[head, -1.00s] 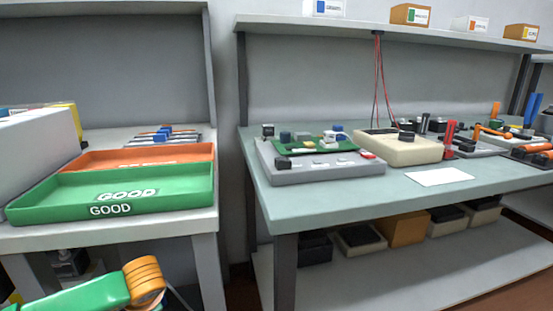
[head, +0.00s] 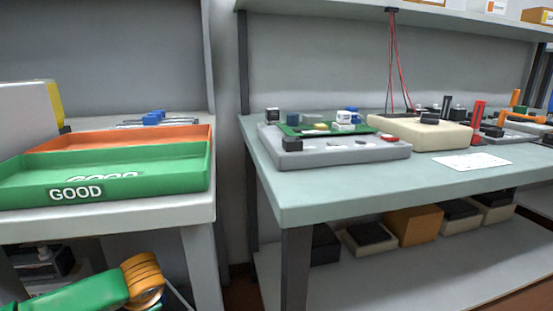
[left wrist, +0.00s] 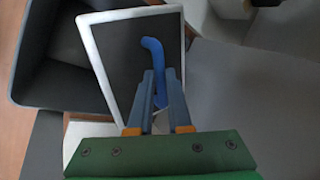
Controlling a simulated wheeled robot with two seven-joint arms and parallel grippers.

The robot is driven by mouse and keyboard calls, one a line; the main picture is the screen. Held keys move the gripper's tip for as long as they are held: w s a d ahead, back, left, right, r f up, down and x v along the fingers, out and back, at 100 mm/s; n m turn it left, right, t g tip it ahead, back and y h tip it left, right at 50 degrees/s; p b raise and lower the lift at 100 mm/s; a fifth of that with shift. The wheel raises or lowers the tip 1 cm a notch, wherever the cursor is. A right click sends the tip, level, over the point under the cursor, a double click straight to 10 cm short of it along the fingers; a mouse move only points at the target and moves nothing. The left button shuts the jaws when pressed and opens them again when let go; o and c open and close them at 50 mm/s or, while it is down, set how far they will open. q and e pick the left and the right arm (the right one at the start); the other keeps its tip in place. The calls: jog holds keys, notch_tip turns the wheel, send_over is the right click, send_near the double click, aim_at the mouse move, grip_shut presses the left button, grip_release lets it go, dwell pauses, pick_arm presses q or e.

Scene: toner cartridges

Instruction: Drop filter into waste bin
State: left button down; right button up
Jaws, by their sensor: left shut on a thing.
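In the left wrist view, my left gripper (left wrist: 160,85) is shut on the blue curved handle of the filter (left wrist: 115,52). The filter is a flat dark panel with a white frame and is held tilted. A dark grey open bin (left wrist: 28,98), likely the waste bin, is at the upper left. The filter overlaps the bin's right part in this view; I cannot tell its height above the bin. In the head view only my green and orange left arm shows at the lower left; the gripper, filter and bin are out of frame. My right gripper is not visible.
A green GOOD tray (head: 140,183) and an orange tray (head: 190,137) sit on the left bench. The right bench (head: 300,203) holds a grey fixture (head: 340,156) with a green board, a cream block (head: 420,134) and tools. Boxes stand on the shelf below.

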pick_arm(q)
jog(key=shift+f, duration=0.2)
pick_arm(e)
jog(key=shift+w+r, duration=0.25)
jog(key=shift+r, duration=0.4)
pick_arm(q)
jog(key=c, duration=0.8)
grip_release()
jog(key=shift+o, duration=0.2)
jog(key=shift+s+d+r, duration=0.1)
jog(key=shift+d+r, duration=0.05)
jog(key=shift+r, duration=0.2)
jog(key=p+v, duration=0.2)
jog(key=v, duration=0.4)
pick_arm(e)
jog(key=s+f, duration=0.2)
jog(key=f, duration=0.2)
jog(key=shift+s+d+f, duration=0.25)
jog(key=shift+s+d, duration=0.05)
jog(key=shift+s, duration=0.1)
pick_arm(q)
jog(key=shift+d+r, duration=0.1)
